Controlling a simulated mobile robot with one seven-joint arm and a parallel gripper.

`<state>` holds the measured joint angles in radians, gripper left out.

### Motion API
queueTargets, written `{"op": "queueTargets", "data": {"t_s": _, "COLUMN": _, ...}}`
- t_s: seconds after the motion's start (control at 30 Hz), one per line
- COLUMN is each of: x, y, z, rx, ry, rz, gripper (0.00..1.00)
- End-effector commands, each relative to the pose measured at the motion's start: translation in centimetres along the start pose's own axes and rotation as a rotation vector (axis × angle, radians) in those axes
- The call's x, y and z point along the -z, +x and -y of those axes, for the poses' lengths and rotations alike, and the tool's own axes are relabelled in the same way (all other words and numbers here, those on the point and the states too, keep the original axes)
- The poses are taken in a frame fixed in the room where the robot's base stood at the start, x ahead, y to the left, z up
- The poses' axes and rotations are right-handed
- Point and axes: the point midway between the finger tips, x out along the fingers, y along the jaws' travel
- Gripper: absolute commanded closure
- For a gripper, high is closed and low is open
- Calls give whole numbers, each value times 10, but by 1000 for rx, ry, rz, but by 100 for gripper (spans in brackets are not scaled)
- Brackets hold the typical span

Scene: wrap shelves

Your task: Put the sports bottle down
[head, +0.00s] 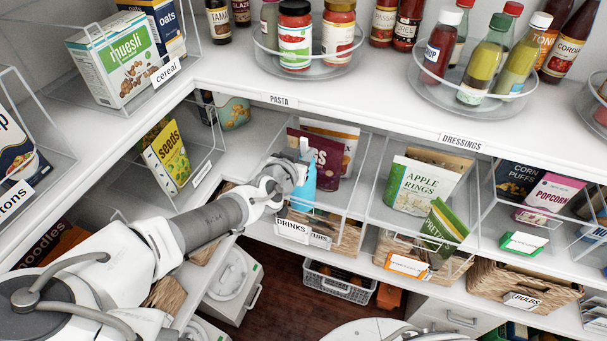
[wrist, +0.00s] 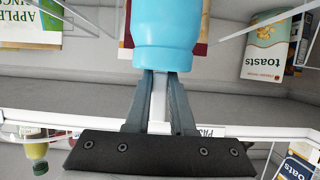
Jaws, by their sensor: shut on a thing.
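Whether the bottle's base touches the bin floor is hidden by the bin front and labels.
A maroon pouch (head: 325,165) stands right behind the bottle. The neighbouring bin to the right holds an Apple Rings pouch (head: 420,187). The upper shelf edge with the PASTA label (head: 280,101) runs above. Wicker baskets (head: 345,236) sit below.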

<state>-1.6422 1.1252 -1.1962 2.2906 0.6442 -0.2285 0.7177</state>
Motion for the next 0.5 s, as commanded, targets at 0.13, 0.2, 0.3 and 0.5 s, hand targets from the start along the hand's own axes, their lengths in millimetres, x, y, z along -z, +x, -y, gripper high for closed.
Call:
{"op": "queueTargets", "data": {"t_s": 0.13, "x": -19, "y": 9, "z": 0, "rx": 0, "ry": -1, "rz": -3, "gripper": 100}}
{"op": "queueTargets", "data": {"t_s": 0.2, "x": -24, "y": 10, "z": 1, "rx": 1, "ry": 0, "rz": -2, "gripper": 100}}
{"op": "queueTargets", "data": {"t_s": 0.3, "x": -28, "y": 12, "z": 0, "rx": 1, "ry": -1, "rz": -2, "gripper": 100}}
{"op": "queueTargets", "data": {"t_s": 0.5, "x": -51, "y": 22, "z": 0, "rx": 0, "ry": -2, "rz": -3, "gripper": 100}}
